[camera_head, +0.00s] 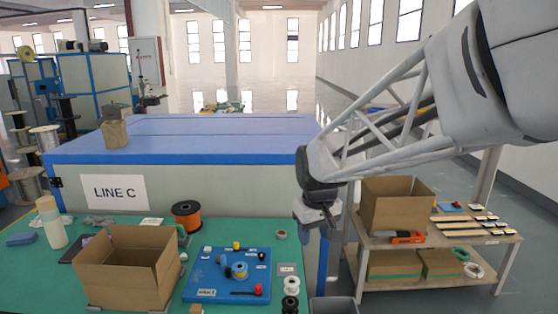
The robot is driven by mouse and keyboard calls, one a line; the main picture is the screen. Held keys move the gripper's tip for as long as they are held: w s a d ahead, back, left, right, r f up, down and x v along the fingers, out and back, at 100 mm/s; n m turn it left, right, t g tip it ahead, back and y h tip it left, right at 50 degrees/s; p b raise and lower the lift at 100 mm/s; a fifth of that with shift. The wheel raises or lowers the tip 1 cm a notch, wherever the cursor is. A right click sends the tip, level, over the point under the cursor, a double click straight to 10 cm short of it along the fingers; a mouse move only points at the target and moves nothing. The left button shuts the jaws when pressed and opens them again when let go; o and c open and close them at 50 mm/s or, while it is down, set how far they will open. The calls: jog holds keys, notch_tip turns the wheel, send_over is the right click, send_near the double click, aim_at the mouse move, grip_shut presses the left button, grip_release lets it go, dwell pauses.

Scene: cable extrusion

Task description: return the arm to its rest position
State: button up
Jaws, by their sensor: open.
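My arm comes in from the upper right, and a pale lattice-like link slopes down to the left. My gripper (326,220) hangs at its end, above and beyond the right edge of the green table. It is small in the picture. It is open with nothing visible between its fingers and touches nothing that I can make out. The wooden shelf is to its right and the blue-topped cabinet to its left.
The green table (215,238) holds an open cardboard box (128,268), a blue board (215,288) with small parts, an orange spool (187,215) and small reels. A grey bin (333,306) stands below the gripper. The shelf (460,238) carries boxes. The blue-topped cabinet (220,130) is behind.

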jog(key=s+d+m, duration=0.2)
jog(key=s+d, duration=0.3)
jog(key=s, duration=0.7)
jog(key=s+d+m+t, duration=0.1)
jog(key=s+d, duration=0.4)
jog(key=s, duration=0.8)
jog(key=shift+s+d+f+m, duration=0.15)
jog(key=shift+f+m, duration=0.3)
jog(key=shift+m, duration=0.45)
